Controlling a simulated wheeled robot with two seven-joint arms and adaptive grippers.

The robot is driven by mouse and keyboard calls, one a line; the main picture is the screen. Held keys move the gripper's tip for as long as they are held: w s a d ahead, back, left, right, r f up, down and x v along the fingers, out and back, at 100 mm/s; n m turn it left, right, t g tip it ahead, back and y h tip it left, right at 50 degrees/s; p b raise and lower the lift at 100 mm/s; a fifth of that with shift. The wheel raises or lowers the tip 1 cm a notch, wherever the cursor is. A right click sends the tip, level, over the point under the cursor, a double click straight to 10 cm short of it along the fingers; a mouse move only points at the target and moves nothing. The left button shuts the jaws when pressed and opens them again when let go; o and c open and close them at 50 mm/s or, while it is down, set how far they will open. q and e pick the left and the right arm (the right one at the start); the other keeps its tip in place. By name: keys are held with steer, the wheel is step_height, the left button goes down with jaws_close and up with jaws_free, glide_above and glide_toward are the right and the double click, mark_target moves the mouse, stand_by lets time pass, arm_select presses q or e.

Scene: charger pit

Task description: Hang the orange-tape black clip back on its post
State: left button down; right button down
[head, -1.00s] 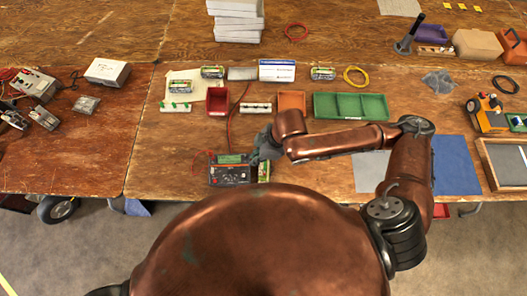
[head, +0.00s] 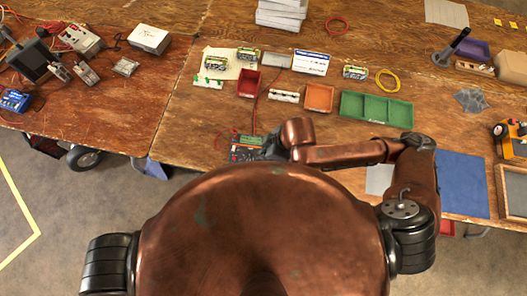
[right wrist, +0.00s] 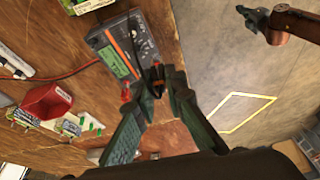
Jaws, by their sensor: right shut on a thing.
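The charger (head: 245,148), a dark box with a green display, stands at the near table edge. It also shows in the right wrist view (right wrist: 113,55). My right gripper (head: 274,146) is beside it in the head view, partly hidden by my arm. In the right wrist view my right gripper (right wrist: 165,82) is shut on a small black clip with orange on it (right wrist: 156,88), close to the charger's end. A small red clip (right wrist: 126,95) is just left of the fingers. The post cannot be made out. My left gripper (right wrist: 253,16) shows small, over the floor, away from the table.
A red bin (head: 249,83), an orange bin (head: 319,97) and a green divided tray (head: 376,107) stand behind the charger. A red cable (head: 255,110) runs across the table to it. Several battery packs and a white box (head: 311,63) stand further back.

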steer(key=shift+r+p, duration=0.1)
steer(key=shift+p, duration=0.2)
steer(key=shift+w+d+r+p, duration=0.1)
steer(key=shift+w+p, duration=0.2)
steer(key=shift+p, duration=0.1)
steer(key=w+d+p, duration=0.2)
steer(key=w+p, duration=0.2)
steer(key=w, duration=0.7)
steer(key=shift+w+d+f+b, duration=0.15)
steer(key=shift+f+b, duration=0.1)
steer(key=shift+f, duration=0.55)
steer(key=shift+w+a+f+b, duration=0.1)
steer(key=shift+w+f+b, duration=0.1)
steer(key=shift+f, duration=0.65)
steer(key=shift+w+d+f+b, duration=0.15)
steer(key=shift+f+b, duration=0.1)
steer(key=shift+f, duration=0.55)
steer(key=shift+f, duration=0.1)
steer(key=shift+f+b, duration=1.1)
steer(key=shift+f, duration=2.3)
steer(key=shift+p, duration=0.45)
steer(key=shift+f+p, duration=0.15)
steer(key=shift+p, duration=0.6)
